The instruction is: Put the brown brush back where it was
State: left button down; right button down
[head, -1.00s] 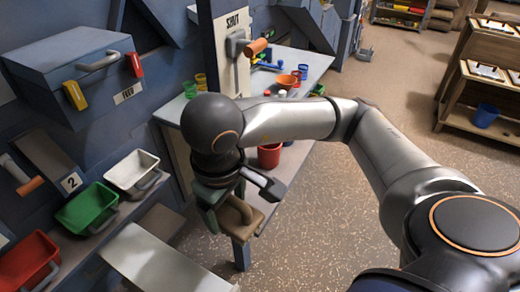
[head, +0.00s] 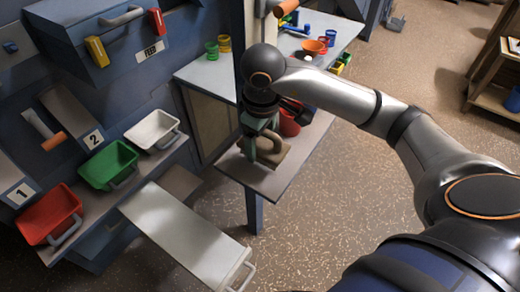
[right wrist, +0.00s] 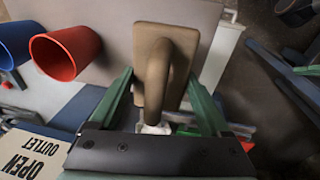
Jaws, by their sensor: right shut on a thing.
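The brown brush (head: 272,156) is a flat brown block with a looped handle. My right gripper (head: 262,140) is shut on its handle, pointing down over the near end of the grey-white table (head: 267,182). In the right wrist view the brush (right wrist: 152,45) sits between the green fingers of my right gripper (right wrist: 163,88). I cannot tell whether the brush's underside touches the table. My left gripper is out of view.
A red cup (head: 290,124) stands close behind my right gripper; a blue cup (right wrist: 14,42) shows beside it in the wrist view. Green (head: 108,165), white (head: 152,130) and red (head: 48,214) bins line the left. A pale chute (head: 185,235) lies in front.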

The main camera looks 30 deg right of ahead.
aim_at(260, 149)
jog(key=shift+w+f, duration=0.2)
jog(key=f, duration=0.3)
jog(key=shift+w+d+f, duration=0.2)
jog(key=shift+w+f, duration=0.1)
jog(key=shift+f, duration=0.15)
jog(key=shift+f, duration=0.2)
grip_release()
jog(key=shift+r, duration=0.15)
